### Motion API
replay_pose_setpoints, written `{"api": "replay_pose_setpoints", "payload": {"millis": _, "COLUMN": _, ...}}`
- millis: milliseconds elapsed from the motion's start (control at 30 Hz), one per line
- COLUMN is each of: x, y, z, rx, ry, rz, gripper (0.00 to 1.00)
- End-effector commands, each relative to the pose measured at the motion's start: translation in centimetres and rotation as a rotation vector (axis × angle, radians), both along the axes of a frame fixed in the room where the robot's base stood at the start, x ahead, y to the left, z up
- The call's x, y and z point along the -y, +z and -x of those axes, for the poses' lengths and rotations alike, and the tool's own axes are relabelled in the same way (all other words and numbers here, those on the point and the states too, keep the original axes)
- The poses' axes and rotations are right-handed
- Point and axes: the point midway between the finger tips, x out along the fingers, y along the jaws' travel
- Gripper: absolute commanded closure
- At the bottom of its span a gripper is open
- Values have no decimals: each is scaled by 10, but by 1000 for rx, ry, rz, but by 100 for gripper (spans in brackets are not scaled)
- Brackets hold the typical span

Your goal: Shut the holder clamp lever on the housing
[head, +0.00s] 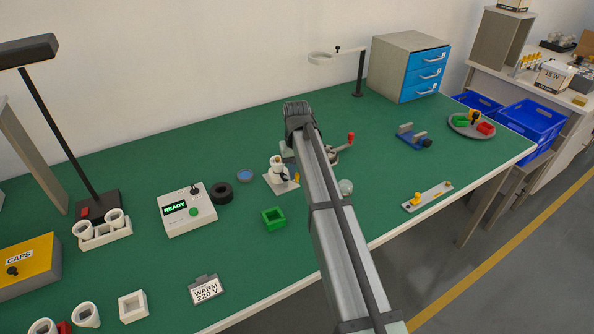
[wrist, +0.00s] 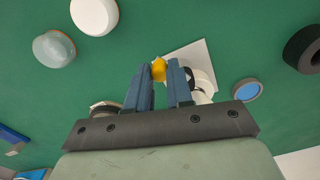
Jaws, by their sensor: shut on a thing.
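The holder is a pale plate (head: 272,184) with a white housing (head: 278,168) standing on it, left of my arm in the head view. A small yellow clamp lever (head: 297,176) shows at the housing's right side, beside my arm. In the wrist view the yellow lever (wrist: 159,69) sits between the blue fingertips of my gripper (wrist: 160,74), which is shut on it. The white housing (wrist: 204,82) is just right of the right finger and partly hidden by it. The plate (wrist: 197,54) lies beyond. In the head view my arm hides the fingers.
A blue disc (head: 245,175), a dark ring (head: 221,193) and a green square holder (head: 273,219) lie left of and in front of the plate. A glass bulb (head: 345,187) is right of my arm. The READY box (head: 187,210) stands further left. Green tabletop is free between them.

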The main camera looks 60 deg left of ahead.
Motion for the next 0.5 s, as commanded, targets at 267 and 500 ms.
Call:
{"api": "replay_pose_setpoints", "payload": {"millis": 267, "x": 0, "y": 0, "z": 1, "rx": -1, "ry": -2, "rz": 1, "gripper": 100}}
{"api": "replay_pose_setpoints", "payload": {"millis": 500, "x": 0, "y": 0, "z": 1, "rx": -1, "ry": -1, "rz": 0, "gripper": 63}}
